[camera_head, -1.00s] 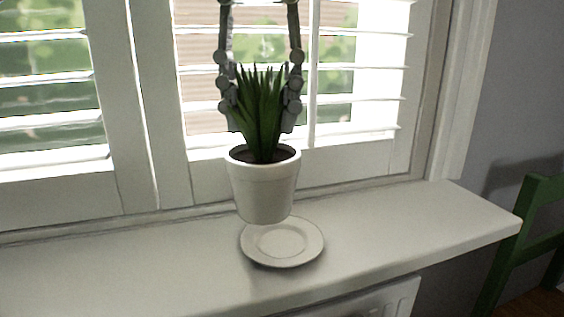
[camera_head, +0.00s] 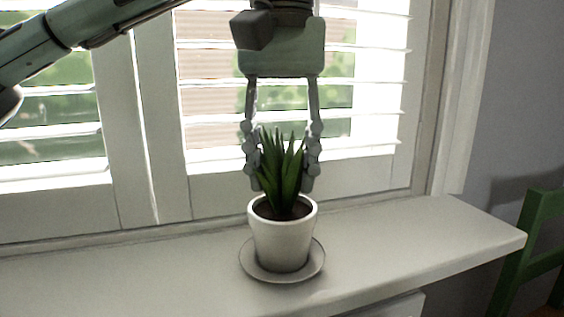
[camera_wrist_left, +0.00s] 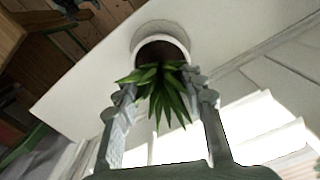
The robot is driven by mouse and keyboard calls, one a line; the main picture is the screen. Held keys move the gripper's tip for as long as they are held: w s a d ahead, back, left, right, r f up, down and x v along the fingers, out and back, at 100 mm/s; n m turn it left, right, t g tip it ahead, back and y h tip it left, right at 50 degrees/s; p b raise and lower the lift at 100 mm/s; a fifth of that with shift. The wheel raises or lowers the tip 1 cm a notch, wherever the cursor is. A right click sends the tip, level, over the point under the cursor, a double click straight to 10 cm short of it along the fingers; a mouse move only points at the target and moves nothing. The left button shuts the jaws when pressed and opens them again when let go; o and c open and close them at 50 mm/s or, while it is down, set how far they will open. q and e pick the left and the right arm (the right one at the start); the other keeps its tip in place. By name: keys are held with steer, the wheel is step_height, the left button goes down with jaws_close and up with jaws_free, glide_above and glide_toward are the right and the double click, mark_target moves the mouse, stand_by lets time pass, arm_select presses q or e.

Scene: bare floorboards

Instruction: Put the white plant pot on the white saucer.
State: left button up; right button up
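The white plant pot (camera_head: 282,246) with a spiky green plant (camera_head: 284,178) stands upright over the white saucer (camera_head: 252,268) on the windowsill. Its base lies within the saucer's rim and appears to rest on it, though a tiny gap cannot be ruled out. My left gripper (camera_head: 281,186) points down from above, its fingers closed on either side of the leaves, tips just above the pot rim. The left wrist view shows the pot (camera_wrist_left: 177,37) beyond the leaves, between the fingers (camera_wrist_left: 160,88). My right gripper is not in view.
The white windowsill (camera_head: 120,275) is clear on both sides of the saucer. The shuttered window (camera_head: 160,150) stands close behind. A green chair (camera_head: 535,240) is at the right, beyond the sill's end.

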arm_select(q)
steer(key=o, duration=0.4)
steer(key=shift+c, duration=0.2)
steer(key=shift+r, duration=0.55)
step_height(320, 180, up, 11)
steer(key=p, duration=0.4)
steer(key=shift+f, duration=0.15)
steer(key=shift+r, duration=0.3)
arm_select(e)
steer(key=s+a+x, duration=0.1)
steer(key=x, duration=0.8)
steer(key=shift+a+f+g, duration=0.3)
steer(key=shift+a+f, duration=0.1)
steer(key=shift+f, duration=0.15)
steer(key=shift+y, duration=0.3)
